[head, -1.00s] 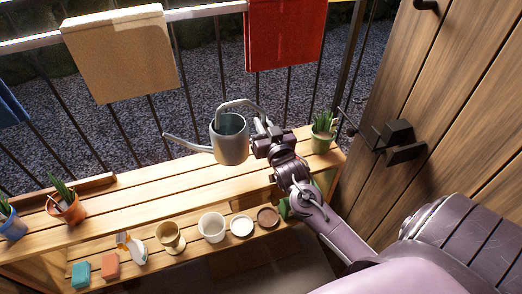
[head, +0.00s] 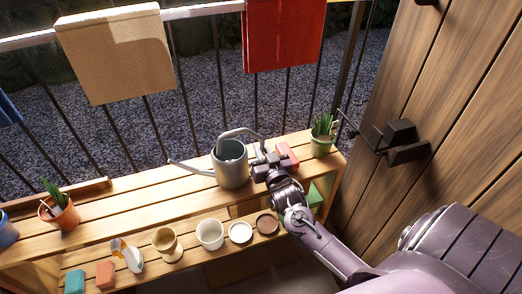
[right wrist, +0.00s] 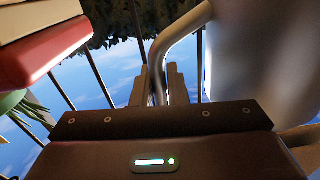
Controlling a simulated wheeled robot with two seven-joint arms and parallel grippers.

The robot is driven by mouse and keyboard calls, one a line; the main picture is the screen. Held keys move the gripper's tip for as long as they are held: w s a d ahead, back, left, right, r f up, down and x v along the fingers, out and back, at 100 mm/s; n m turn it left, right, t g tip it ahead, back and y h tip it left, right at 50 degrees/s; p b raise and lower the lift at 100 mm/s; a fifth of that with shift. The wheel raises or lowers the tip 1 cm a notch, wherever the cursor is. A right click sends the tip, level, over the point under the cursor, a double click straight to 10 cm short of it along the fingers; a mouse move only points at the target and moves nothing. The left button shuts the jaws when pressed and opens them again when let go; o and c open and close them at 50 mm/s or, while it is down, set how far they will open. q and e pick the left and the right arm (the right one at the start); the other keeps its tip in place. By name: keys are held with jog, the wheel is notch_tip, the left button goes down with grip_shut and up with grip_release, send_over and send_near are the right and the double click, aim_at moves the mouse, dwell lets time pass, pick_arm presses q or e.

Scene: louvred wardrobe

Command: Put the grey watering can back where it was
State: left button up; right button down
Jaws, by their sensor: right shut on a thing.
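The grey watering can (head: 231,170) is upright at the upper shelf of the wooden bench (head: 130,200), its spout pointing left. I cannot tell whether its base touches the slats. My right gripper (head: 259,166) is at the can's right side, shut on its handle. In the right wrist view the grey handle tube (right wrist: 160,62) runs between the two fingers (right wrist: 158,88), and the can's body fills the blurred right side. My left gripper is not in view.
A red block (head: 287,154) and a potted plant (head: 322,138) stand right of the can. Another potted plant (head: 60,208) stands at the left. Several pots and dishes line the lower shelf. Railing bars rise behind; a wooden door (head: 440,110) is at right.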

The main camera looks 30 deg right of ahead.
jog(key=c, duration=1.8)
grip_release()
jog(key=shift+f, duration=0.15)
jog(key=o, duration=0.4)
jog(key=shift+c, duration=0.2)
